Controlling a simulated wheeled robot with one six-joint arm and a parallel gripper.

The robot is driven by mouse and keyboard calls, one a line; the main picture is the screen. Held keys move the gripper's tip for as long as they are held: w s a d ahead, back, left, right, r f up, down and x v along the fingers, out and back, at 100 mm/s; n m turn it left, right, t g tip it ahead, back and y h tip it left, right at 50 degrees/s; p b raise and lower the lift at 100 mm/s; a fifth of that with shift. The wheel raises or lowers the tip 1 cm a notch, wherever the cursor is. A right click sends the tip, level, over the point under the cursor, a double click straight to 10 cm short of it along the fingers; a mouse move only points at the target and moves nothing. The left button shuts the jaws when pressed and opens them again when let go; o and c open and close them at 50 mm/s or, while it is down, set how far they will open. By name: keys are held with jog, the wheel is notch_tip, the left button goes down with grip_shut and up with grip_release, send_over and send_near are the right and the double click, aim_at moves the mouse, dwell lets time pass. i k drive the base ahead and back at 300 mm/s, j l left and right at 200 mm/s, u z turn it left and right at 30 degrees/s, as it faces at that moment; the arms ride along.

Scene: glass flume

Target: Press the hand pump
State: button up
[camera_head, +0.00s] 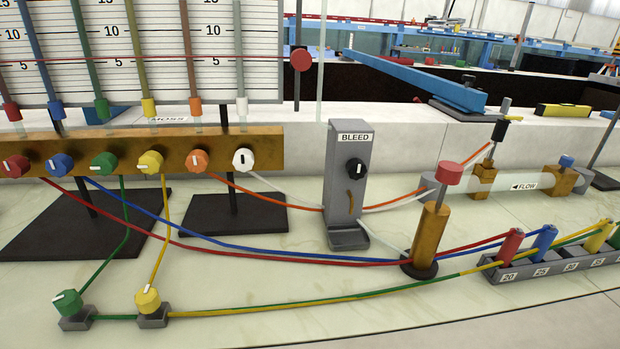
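What looks like the hand pump is an upright brass cylinder (433,229) on a dark round foot, right of centre on the bench. A red round cap (449,173) tops it on a short grey rod, standing clear above the brass body. Coloured tubes run to its foot, and a pale tube reaches it from the left. No part of my gripper shows in the head camera view, so its place relative to the pump cannot be seen.
A grey BLEED post (347,187) with a black knob stands just left of the pump. A numbered rack (540,267) of coloured plugs lies to the right. A brass valve bar (130,152) with coloured knobs is at left. Green and yellow valves (150,305) sit in front.

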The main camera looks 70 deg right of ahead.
aim_at(448, 172)
jog(key=z, duration=2.2)
